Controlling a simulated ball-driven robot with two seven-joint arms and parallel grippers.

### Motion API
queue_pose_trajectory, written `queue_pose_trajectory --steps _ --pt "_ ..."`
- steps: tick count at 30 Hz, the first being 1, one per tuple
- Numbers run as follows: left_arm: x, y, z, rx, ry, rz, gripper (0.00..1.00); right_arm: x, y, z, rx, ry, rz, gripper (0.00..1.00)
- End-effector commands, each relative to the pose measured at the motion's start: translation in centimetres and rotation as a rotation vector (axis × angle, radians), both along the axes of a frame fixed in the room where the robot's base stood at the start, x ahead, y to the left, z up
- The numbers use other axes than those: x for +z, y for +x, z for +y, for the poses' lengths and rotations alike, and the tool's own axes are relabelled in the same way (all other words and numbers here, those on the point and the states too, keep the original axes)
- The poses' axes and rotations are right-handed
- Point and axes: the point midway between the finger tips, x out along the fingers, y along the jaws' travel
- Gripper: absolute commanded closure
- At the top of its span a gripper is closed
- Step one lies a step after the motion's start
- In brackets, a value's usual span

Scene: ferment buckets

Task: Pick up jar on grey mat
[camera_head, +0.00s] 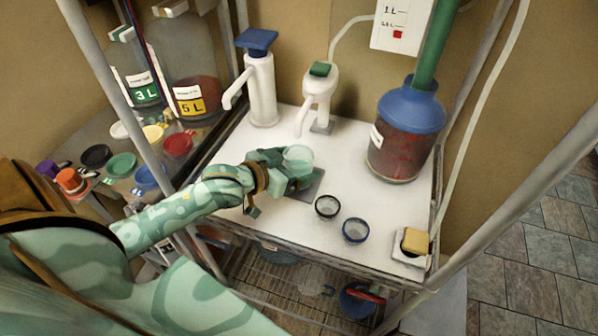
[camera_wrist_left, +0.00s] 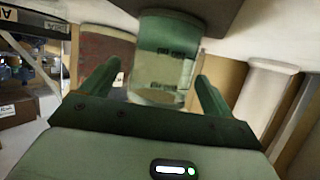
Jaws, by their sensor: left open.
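The jar (camera_head: 298,156) is a small clear, pale-green cup standing on the grey mat (camera_head: 314,187), on the white worktop. My left gripper (camera_head: 291,172) is at the jar, low over the mat, and hides part of both. In the left wrist view the scene appears upside down: the jar (camera_wrist_left: 165,62) has dark label markings and hangs from the grey mat (camera_wrist_left: 205,14) at the top. The two green fingers (camera_wrist_left: 157,90) are open, one on each side of the jar, with gaps visible. My right gripper is in neither view.
A black-rimmed jar (camera_head: 327,207) and a blue-rimmed jar (camera_head: 356,230) stand to the right. Two pump dispensers (camera_head: 262,90) (camera_head: 319,92) and a blue-topped red vessel (camera_head: 403,135) stand behind. A yellow sponge (camera_head: 416,241) is at the front right corner. The right middle worktop is clear.

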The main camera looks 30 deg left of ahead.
Motion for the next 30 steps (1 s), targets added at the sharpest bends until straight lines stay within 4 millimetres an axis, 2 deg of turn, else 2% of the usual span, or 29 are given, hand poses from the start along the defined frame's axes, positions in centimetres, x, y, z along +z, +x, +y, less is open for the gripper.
queue_pose_trajectory --steps 4,10,11,15,18,26,30 --pt "-0.7 1.3 -0.3 0.0 0.003 0.001 0.12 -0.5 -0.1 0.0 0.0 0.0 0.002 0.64" --pt "-0.7 1.4 -0.3 -0.001 0.002 0.002 0.12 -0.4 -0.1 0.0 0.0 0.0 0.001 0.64" --pt "-0.6 1.4 -0.3 -0.001 0.002 0.002 0.15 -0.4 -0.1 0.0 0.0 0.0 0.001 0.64" --pt "-0.6 1.3 -0.3 -0.001 0.002 0.002 0.54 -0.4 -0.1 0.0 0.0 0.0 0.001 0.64" --pt "-0.6 1.4 -0.3 -0.001 0.002 0.0 0.74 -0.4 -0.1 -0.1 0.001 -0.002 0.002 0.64" --pt "-0.4 1.4 -0.3 0.0 0.002 -0.001 0.74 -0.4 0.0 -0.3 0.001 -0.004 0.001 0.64" --pt "0.5 1.4 -0.3 0.0 0.003 -0.003 0.74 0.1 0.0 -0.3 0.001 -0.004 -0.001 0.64"
